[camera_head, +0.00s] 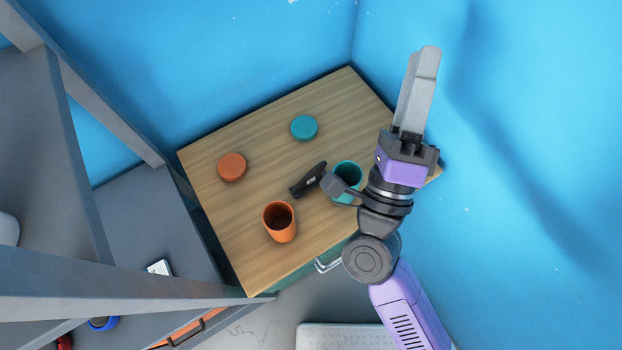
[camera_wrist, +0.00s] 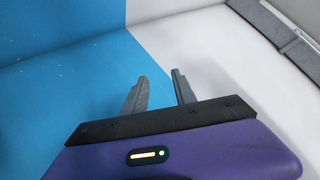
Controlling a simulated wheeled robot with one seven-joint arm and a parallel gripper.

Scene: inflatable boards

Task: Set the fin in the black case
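A small black piece with a pale mark, which looks like the fin (camera_head: 308,181), lies on the wooden table top between the orange cup and the teal cup. I cannot make out a black case in either view. My gripper (camera_head: 427,52) is raised at the right of the table in the head view, pointing away from the fin. In the wrist view its two grey fingers (camera_wrist: 160,75) stand apart with nothing between them.
Grey shelving (camera_head: 150,220) stands at the left. Blue walls close off the back and right.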

